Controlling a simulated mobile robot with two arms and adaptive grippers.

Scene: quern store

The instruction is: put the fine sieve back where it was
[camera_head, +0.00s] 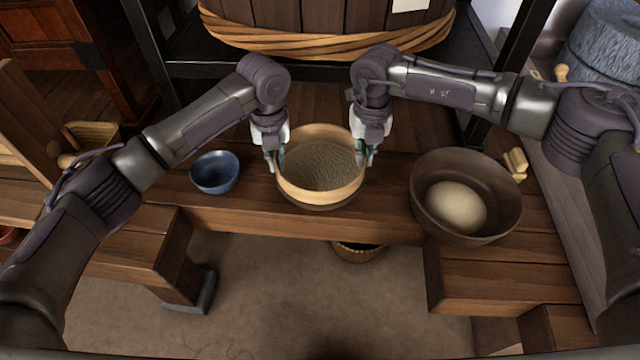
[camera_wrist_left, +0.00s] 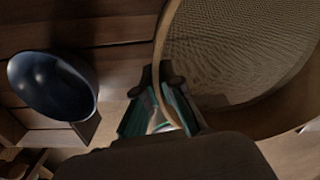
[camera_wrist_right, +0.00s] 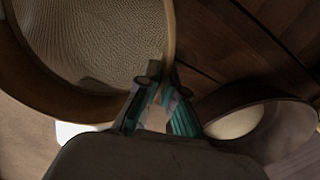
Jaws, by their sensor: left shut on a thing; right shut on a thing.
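The fine sieve (camera_head: 320,193) is a round, light wooden hoop with a woven mesh inside. It is in the middle of the head view, over the wooden bench, between my two grippers. My left gripper (camera_head: 274,158) is shut on the left side of its rim; the left wrist view shows the rim between the fingers (camera_wrist_left: 162,112). My right gripper (camera_head: 367,156) is shut on the right side of the rim, as the right wrist view also shows (camera_wrist_right: 160,108). The sieve looks about level. A darker round edge shows just under it; I cannot tell whether they touch.
A blue bowl (camera_head: 215,172) stands on the bench to the left. A large brown bowl (camera_head: 425,205) with a pale mound stands to the right, beside small wooden pieces (camera_head: 515,163). A big wooden tub (camera_head: 330,40) is behind. A basket (camera_head: 358,252) is below the bench edge.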

